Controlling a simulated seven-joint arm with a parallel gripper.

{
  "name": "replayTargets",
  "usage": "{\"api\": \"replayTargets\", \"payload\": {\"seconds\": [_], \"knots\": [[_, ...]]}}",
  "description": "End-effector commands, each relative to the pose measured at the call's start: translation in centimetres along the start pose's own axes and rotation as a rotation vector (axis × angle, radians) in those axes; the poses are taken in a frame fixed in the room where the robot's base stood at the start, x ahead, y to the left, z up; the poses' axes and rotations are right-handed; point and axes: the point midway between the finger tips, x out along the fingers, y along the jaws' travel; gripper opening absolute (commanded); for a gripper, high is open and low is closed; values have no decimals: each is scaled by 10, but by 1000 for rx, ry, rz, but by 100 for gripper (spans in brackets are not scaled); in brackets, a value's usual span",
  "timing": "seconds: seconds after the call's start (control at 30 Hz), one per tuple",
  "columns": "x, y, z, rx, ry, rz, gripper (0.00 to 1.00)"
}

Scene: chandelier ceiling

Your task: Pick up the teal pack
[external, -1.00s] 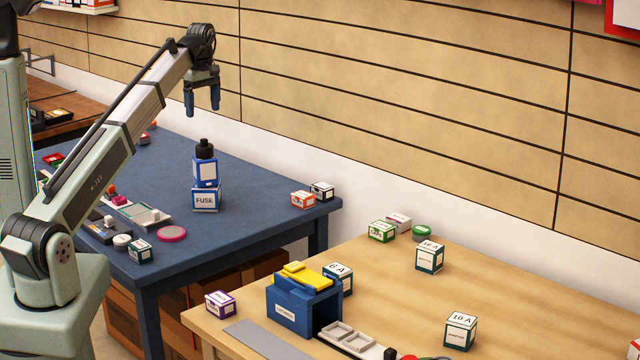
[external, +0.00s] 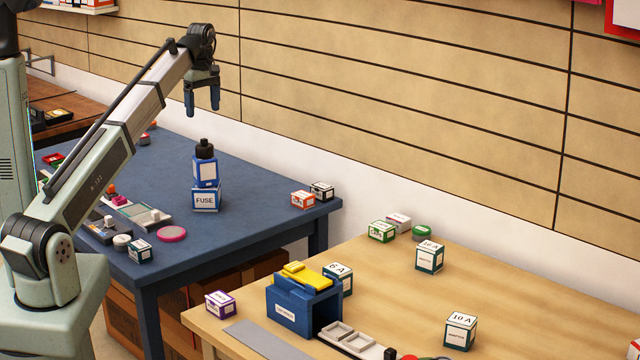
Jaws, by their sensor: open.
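My gripper (external: 202,107) is open and empty. It hangs high above the blue table (external: 255,190), fingers pointing down, over the blue bottle. Several white-and-teal packs are in view, and I cannot tell which one the task means. One pack marked 10 A (external: 460,331) stands at the front right of the wooden table (external: 540,290). A similar pack (external: 430,257) stands farther back on it. A pack marked 6 A (external: 341,278) is partly hidden behind the blue box. A small dark teal pack (external: 139,251) sits at the blue table's front edge. My gripper is apart from all of them.
The blue bottle (external: 205,168) stands on a FUSE box (external: 205,198). An orange pack (external: 302,200) and a black pack (external: 322,191) sit near the blue table's right corner. The blue box (external: 290,312) has a yellow top. A gap separates the two tables.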

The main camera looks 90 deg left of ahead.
Motion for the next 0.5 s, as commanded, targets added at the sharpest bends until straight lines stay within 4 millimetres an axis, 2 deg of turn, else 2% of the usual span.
{"api": "replayTargets", "payload": {"seconds": [0.23,0.33,0.43,0.5], "knots": [[0,0,0,0,0,0,77],[0,3,6,10,0,0,77],[0,10,26,38,0,0,77],[1,18,48,71,-1,-1,77]]}}
